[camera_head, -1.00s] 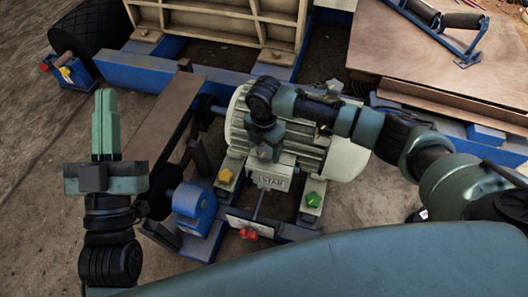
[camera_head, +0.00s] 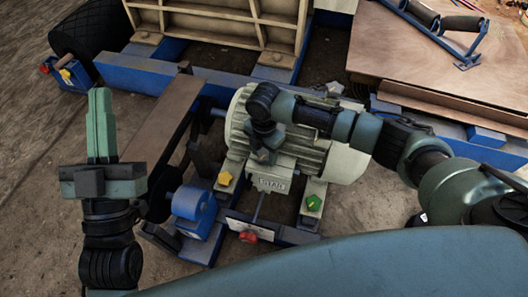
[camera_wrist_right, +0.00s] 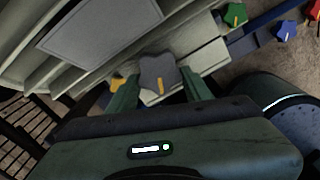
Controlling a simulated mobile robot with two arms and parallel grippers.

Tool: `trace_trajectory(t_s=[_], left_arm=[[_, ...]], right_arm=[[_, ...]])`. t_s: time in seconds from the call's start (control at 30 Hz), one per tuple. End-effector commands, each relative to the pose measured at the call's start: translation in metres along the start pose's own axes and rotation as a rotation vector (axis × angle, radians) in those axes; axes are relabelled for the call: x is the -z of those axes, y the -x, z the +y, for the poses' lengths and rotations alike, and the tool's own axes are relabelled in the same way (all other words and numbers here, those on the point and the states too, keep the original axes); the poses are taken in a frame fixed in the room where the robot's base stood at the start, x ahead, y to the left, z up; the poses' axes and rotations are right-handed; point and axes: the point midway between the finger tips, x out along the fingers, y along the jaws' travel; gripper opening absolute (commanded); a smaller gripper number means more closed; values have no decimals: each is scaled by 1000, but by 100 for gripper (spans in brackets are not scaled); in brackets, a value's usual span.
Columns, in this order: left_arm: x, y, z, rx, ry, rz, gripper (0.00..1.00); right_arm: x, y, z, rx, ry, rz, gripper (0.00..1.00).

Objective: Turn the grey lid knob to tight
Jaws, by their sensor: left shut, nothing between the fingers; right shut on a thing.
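The grey lid knob (camera_wrist_right: 158,71) is star-shaped with a yellow mark and sits on the pale terminal box of the motor. My right gripper (camera_wrist_right: 158,92) is shut on it, one green finger on each side, in the right wrist view. In the head view the right gripper (camera_head: 263,152) reaches down onto the box lid (camera_head: 272,184), and the grey knob is mostly hidden under it. Any tight marking is not readable. My left gripper (camera_head: 101,108) is shut and empty, pointing up at the left, apart from the machine.
The ribbed motor (camera_head: 325,150) lies under my right arm. A belt (camera_head: 165,115) runs between my left gripper and the motor. Open ground lies at far left.

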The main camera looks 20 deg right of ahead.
Motion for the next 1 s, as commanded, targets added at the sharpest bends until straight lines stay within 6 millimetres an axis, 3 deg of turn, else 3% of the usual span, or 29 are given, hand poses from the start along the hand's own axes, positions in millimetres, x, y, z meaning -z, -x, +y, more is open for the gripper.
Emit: trace_trajectory(t_s=[0.17,0.4,0.53,0.83,0.87,0.93,1.0], left_arm=[[-38,3,-5,11,-9,-225,0],[-85,24,-13,25,-18,-492,0],[-96,31,-14,28,-19,-552,0],[-97,33,-14,29,-19,-561,0],[-97,33,-14,29,-19,-560,0],[-97,32,-14,29,-19,-560,0],[-97,32,-14,29,-19,-559,0]], right_arm=[[0,4,1,1,-49,2,10],[0,2,1,1,-108,2,10],[0,1,1,0,-120,2,10],[0,1,1,0,-122,1,10],[0,1,1,0,-122,1,53],[0,1,1,0,-122,1,72],[0,1,1,0,-122,1,72]])
